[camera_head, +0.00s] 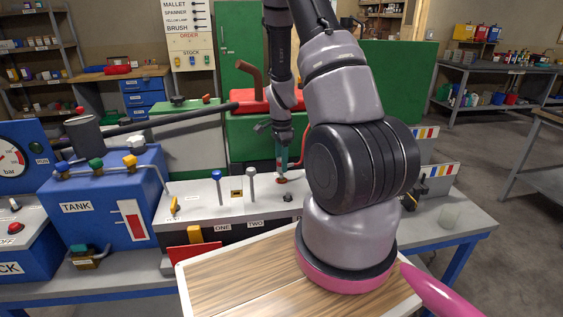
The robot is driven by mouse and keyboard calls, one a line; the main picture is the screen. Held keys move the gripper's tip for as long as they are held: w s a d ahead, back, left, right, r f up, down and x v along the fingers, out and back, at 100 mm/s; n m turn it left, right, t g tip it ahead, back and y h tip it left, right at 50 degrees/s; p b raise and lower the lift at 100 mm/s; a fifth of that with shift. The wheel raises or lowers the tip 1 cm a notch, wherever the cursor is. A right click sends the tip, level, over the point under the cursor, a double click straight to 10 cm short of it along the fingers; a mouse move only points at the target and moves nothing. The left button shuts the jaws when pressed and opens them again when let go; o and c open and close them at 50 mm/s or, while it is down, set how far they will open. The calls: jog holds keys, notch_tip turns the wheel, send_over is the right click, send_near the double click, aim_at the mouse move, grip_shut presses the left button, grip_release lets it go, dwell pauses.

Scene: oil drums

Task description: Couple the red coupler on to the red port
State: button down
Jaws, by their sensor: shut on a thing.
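My gripper (282,161) points down over the white top of the labelled bench unit (185,205), behind the levers. Its fingers look teal and are shut on a small red piece (281,181), which I take to be the red coupler. The piece is at or just above the white top. I cannot tell the red port apart from it, nor whether the two touch or are joined. My arm's large dark joint covers the right part of the unit.
A blue-knobbed lever (217,184) and a grey-knobbed lever (251,183) stand left of my gripper. A small dark knob (288,198) sits just in front. The blue tank (108,200) stands left. A clear cup (449,216) stands right.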

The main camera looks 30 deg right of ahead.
aim_at(281, 174)
jog(key=shift+f, duration=0.2)
jog(key=shift+f, duration=0.4)
jog(key=shift+f, duration=0.95)
dwell(0.8)
jog(key=shift+c, duration=1.7)
grip_release()
jog(key=shift+r, duration=0.1)
notch_tip(281, 174, up, 11)
jog(key=shift+f, duration=0.1)
